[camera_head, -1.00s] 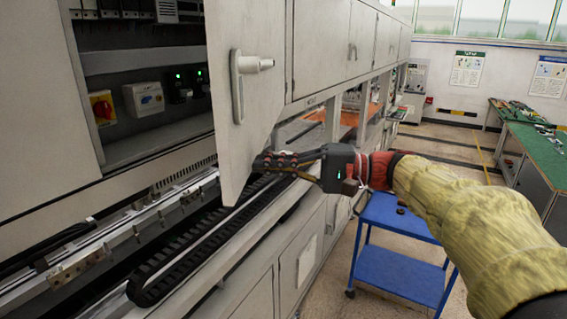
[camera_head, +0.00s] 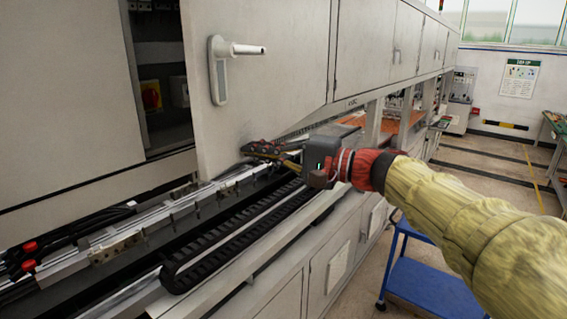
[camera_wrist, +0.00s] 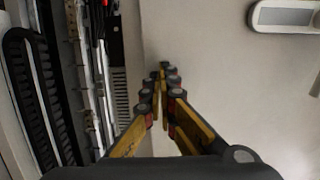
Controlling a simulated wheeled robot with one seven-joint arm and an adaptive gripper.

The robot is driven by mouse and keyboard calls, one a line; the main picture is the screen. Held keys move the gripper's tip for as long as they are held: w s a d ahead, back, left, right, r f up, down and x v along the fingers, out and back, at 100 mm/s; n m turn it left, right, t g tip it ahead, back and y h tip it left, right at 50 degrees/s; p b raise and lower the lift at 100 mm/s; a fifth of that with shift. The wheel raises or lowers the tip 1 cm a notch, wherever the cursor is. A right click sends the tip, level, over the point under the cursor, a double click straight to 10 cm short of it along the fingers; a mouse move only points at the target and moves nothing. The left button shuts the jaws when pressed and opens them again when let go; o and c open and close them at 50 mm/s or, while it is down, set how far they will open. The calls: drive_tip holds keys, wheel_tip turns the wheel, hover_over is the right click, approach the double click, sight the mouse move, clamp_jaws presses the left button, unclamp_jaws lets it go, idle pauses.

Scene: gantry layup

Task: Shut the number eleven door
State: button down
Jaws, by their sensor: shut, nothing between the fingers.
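A pale cabinet door (camera_head: 270,105) with a white lever handle (camera_head: 221,70) stands partly open at the upper middle of the head view. No number shows on it. To its left a narrower gap shows the dark cabinet inside (camera_head: 158,115). My gripper (camera_head: 250,150) is shut and empty at the door's lower edge, fingertips close against its outer face. In the wrist view my fingers (camera_wrist: 163,75) are together in front of the pale door panel (camera_wrist: 220,85), and the handle (camera_wrist: 285,15) shows at the upper right. I cannot tell whether the fingertips touch the panel.
A rail and black cable chain (camera_head: 235,235) run along the machine below the door. More closed cabinet doors (camera_head: 375,45) continue to the right. A blue cart (camera_head: 430,285) stands on the floor beneath my arm. The aisle floor (camera_head: 490,175) is clear farther back.

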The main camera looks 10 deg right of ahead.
drive_tip(key=w+a+t+b, duration=0.1)
drive_tip(key=w+a+b, duration=0.1)
drive_tip(key=w+a, duration=0.7)
drive_tip(key=a+r, duration=0.1)
drive_tip(key=a, duration=0.3)
drive_tip(key=shift+w+a+m, duration=0.15)
drive_tip(key=shift+m, duration=0.15)
drive_tip(key=shift+f+b, duration=0.1)
drive_tip(key=shift+b, duration=0.25)
